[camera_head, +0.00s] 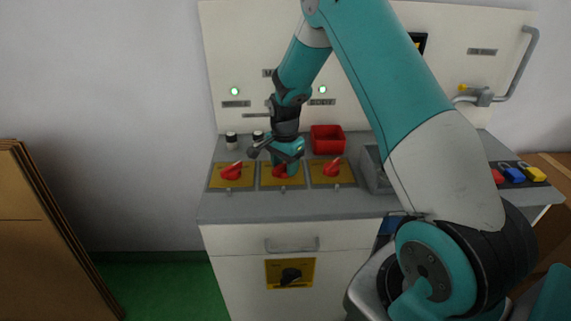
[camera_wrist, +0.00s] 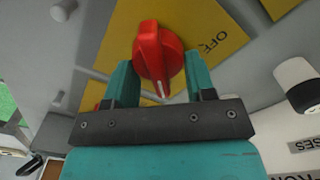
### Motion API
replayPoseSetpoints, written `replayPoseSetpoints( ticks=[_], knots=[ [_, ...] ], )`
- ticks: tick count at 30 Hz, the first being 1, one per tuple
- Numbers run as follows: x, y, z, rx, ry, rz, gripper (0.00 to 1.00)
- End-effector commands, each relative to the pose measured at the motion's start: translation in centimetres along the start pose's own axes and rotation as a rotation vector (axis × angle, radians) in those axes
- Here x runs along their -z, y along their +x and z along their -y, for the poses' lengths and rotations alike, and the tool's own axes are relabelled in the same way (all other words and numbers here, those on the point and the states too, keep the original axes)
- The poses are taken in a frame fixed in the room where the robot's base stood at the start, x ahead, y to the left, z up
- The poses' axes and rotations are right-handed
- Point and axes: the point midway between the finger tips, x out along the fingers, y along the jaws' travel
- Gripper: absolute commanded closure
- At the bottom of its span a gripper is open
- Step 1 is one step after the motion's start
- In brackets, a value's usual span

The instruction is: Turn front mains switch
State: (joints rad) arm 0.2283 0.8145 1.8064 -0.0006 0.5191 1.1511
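Three red rotary switches on yellow plates sit in a row on the grey worktop. The left switch (camera_head: 231,172) and right switch (camera_head: 333,168) stand clear. My gripper (camera_head: 285,160) is down at the middle switch (camera_head: 281,171), hiding part of it. In the wrist view this red knob (camera_wrist: 157,55) sits between the two teal fingers of my gripper (camera_wrist: 162,85), with narrow gaps beside its grip. A white mark shows on the grip, and "OFF" is printed on its plate (camera_wrist: 220,38). I cannot read which switch is the front mains.
A red bin (camera_head: 327,139) stands behind the switches, and small black-and-white cylinders (camera_head: 231,140) stand behind left. A grey box (camera_head: 374,170) is to the right, partly behind my arm. Coloured padlocks (camera_head: 513,174) lie farther right. The back panel (camera_head: 350,60) has two lit green lamps.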

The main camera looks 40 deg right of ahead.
Motion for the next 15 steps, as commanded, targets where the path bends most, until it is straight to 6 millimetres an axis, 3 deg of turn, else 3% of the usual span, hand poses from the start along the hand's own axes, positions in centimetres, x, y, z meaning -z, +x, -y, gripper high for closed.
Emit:
replayPoseSetpoints(
  ticks=[8, 15],
  knots=[
    [0.03, -0.02, -0.08, -0.003, -0.028, 0.0, 0.74],
    [0.04, -0.04, 0.06, -0.004, -0.151, 0.0, 0.74]
  ],
)
